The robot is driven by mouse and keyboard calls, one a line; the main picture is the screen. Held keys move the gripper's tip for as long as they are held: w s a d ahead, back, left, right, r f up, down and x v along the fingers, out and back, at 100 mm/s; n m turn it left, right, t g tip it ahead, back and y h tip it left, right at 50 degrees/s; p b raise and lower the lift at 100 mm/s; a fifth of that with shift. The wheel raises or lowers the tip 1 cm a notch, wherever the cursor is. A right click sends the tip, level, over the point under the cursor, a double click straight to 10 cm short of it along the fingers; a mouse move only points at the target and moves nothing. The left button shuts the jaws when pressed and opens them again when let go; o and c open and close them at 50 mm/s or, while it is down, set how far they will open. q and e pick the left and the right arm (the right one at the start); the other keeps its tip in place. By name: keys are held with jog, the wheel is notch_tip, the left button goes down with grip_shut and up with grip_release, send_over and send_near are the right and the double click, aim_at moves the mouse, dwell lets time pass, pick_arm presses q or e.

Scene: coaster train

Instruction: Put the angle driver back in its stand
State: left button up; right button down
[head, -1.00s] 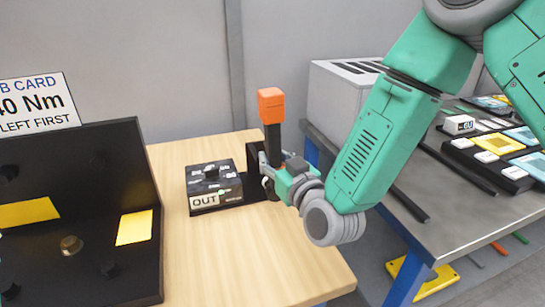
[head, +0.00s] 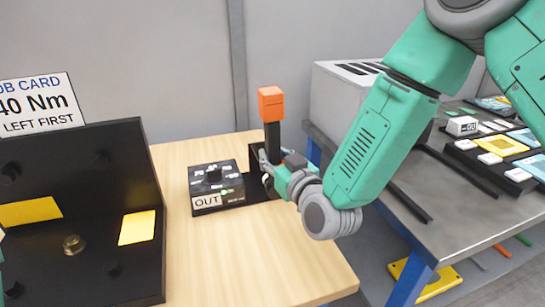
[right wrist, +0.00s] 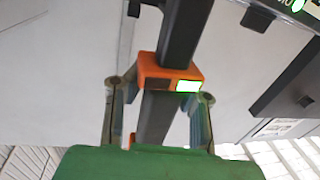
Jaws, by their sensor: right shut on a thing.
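The angle driver is upright, with an orange top (head: 271,104) and a black shaft (head: 272,138). My right gripper (head: 267,168) is shut on it below the top. In the right wrist view, the fingers lie on either side of the driver's orange collar (right wrist: 165,70), which has a lit green display. The driver's lower end is hidden in the head view. A black stand-like base (head: 256,188) is on the wooden table just beside and below the gripper. I cannot tell whether the driver touches it.
A dark box (head: 217,187) with a knob and an OUT label sits left of the stand on the wooden table (head: 250,255). A black fixture (head: 85,190) with yellow patches fills the left. A grey metal table (head: 440,215) with trays stands at right. The table front is clear.

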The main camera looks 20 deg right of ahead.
jog(key=shift+w+r, duration=0.2)
pick_arm(q)
jog(key=shift+a+f, duration=0.1)
jog(key=shift+a, duration=0.15)
pick_arm(e)
jog(key=shift+w+a, duration=0.3)
jog(key=shift+w, duration=0.1)
pick_arm(q)
jog(key=shift+d, duration=0.15)
pick_arm(e)
jog(key=shift+w+d, duration=0.2)
jog(key=shift+w, duration=0.35)
pick_arm(q)
jog(key=shift+f, duration=0.2)
pick_arm(e)
jog(key=shift+w, duration=1.35)
